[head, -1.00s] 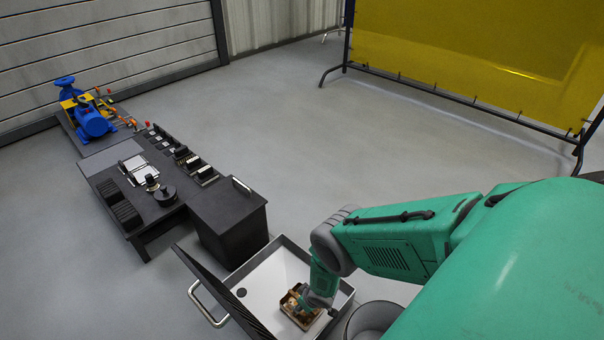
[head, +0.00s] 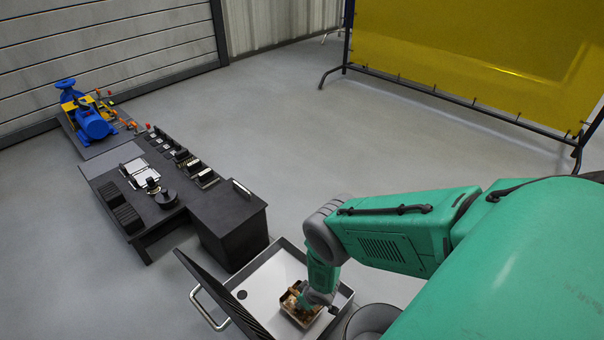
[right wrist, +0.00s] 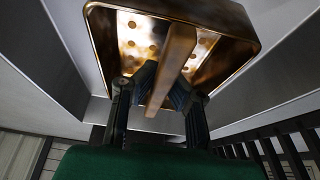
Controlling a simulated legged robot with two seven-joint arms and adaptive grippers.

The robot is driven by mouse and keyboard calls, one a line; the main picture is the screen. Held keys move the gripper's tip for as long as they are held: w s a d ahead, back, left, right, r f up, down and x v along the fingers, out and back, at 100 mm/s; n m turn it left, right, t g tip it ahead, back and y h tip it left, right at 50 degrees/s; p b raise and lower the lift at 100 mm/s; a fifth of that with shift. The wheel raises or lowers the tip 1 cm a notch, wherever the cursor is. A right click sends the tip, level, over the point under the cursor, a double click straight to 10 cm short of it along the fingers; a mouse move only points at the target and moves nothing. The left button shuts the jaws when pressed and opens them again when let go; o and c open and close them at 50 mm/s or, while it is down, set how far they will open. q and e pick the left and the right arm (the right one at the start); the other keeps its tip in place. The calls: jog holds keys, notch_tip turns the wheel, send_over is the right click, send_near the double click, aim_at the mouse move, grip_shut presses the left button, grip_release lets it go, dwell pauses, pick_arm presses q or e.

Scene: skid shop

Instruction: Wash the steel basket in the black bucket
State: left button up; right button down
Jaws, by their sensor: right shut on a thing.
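The basket (right wrist: 245,25) is a shallow, rounded tray with holes in its floor and a bar handle across it. It looks brown and coppery with bright patches. In the right wrist view my right gripper (right wrist: 165,95) is shut on the handle bar. The basket also shows in the head view (head: 297,310), inside or just above the open dark-rimmed tub (head: 262,282) with a pale inside, near its right end. I cannot tell whether it touches the tub floor. No black bucket can be made out for sure. My left gripper is not in view.
The tub's dark raised lid (head: 215,290) with a metal handle (head: 205,308) stands at its left. A dark workbench (head: 150,205) with small parts lies beyond, with a blue pump (head: 92,122) behind it. A yellow screen (head: 470,50) stands at the back right. The middle floor is clear.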

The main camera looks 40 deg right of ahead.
notch_tip(320, 180, up, 8)
jog(key=p, duration=0.3)
jog(key=shift+f+p, duration=0.25)
jog(key=shift+p, duration=0.05)
notch_tip(320, 180, up, 8)
jog(key=p, duration=0.6)
jog(key=shift+f, duration=0.15)
